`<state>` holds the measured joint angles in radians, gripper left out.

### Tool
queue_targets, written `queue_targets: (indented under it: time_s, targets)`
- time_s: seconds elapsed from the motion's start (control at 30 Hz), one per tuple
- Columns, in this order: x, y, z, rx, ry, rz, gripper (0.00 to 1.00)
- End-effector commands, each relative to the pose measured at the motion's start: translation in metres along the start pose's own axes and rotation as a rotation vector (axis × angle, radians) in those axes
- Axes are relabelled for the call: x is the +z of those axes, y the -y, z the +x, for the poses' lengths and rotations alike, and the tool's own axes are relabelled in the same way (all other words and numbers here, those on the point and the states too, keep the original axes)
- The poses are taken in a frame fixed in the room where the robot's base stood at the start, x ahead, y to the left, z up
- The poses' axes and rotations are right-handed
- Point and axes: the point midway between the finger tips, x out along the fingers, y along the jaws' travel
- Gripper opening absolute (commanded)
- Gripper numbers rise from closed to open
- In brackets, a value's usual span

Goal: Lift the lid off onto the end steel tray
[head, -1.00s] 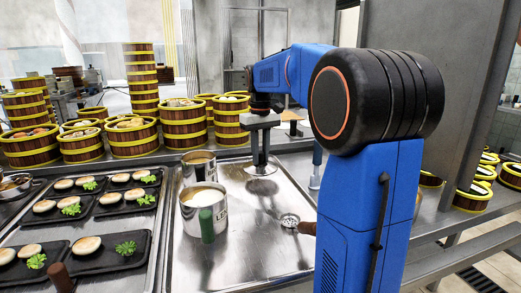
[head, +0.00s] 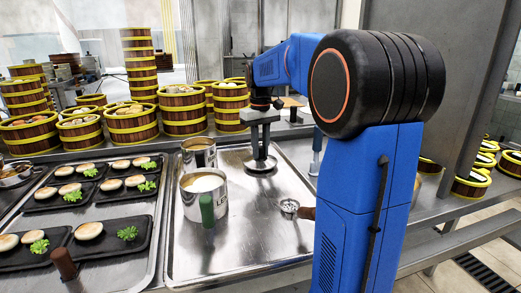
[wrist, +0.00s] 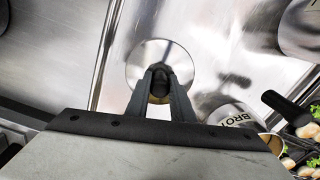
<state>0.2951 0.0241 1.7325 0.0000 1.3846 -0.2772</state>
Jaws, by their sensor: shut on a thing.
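My gripper (head: 261,150) is shut on the dark knob (wrist: 159,80) of a round shiny steel lid. The lid (head: 260,165) is level, over the far right part of the steel tray (head: 240,245); whether it touches the tray I cannot tell. In the wrist view the lid's disc (wrist: 146,58) shows beyond the fingers. A steel pot (head: 199,155) stands uncovered to the lid's left. A nearer steel pot (head: 197,208) with a green handle is also uncovered, with pale contents. A pot lettered "BRO" also shows in the wrist view (wrist: 228,113).
A ladle (head: 290,206) lies on the tray, right of the near pot. Black plates (head: 102,238) with buns and greens fill the left tray. Bamboo steamers (head: 131,125) stand behind. The tray's front is clear.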

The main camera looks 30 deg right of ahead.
Motion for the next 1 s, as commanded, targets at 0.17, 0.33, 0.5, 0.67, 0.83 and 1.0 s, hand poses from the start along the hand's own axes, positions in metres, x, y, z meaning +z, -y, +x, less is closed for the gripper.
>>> queue_targets:
  time_s: [0.17,0.33,0.5,0.67,0.83,1.0]
  targets:
    - [-0.0001,0.0000,0.0021,0.000,0.000,0.000,0.00]
    - [0.0000,0.0000,0.0043,0.000,0.000,0.000,0.00]
    - [0.0001,0.0000,0.0064,0.000,0.001,0.000,0.00]
    - [0.0001,0.0000,0.0083,0.000,0.001,0.000,0.00]
    - [0.0000,0.0000,0.0089,0.000,0.001,0.000,0.42]
    - [0.0000,0.0000,0.0089,0.000,0.000,0.000,0.43]
